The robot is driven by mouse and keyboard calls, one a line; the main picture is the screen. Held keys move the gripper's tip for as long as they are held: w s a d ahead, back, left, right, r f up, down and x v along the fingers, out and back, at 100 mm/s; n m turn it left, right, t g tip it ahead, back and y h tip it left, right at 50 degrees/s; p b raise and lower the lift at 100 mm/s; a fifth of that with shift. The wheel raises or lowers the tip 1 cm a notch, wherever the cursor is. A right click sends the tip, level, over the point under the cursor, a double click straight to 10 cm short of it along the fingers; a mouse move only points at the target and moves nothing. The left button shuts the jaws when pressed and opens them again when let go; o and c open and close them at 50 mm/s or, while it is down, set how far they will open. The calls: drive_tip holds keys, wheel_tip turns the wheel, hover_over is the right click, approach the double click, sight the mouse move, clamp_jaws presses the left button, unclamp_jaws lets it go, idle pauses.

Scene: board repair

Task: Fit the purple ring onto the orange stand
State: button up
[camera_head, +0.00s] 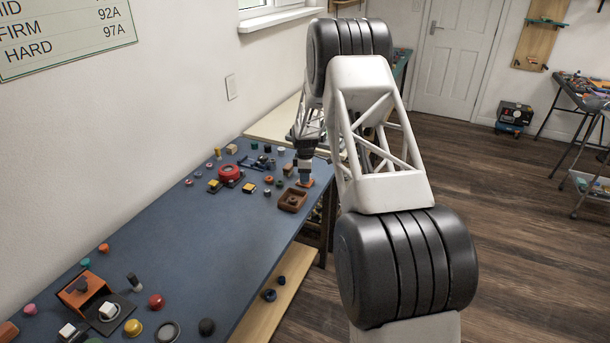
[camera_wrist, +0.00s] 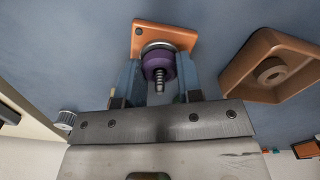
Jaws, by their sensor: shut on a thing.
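The orange stand (camera_wrist: 143,38) shows in the wrist view as an orange base plate with a dark hole in one corner and a metal disc on it. The purple ring (camera_wrist: 156,64) is between my gripper's blue-grey fingers (camera_wrist: 160,70), which are shut on it. A threaded metal post sticks out through the ring, so the ring is around the post, close to the disc. Whether it touches the disc is unclear. In the head view, my gripper (camera_head: 305,172) points down over the orange stand (camera_head: 307,184) near the bench's right edge; the ring is hidden there.
A brown square tray (camera_head: 292,200) stands just beside the stand, and it also shows in the wrist view (camera_wrist: 238,75). A red round part (camera_head: 229,172) and several small caps lie farther left on the blue bench (camera_head: 215,240). The bench's middle is clear.

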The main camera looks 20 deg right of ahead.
drive_tip(key=shift+f, duration=0.1)
drive_tip(key=o, duration=0.6)
drive_tip(key=shift+r, duration=5.5)
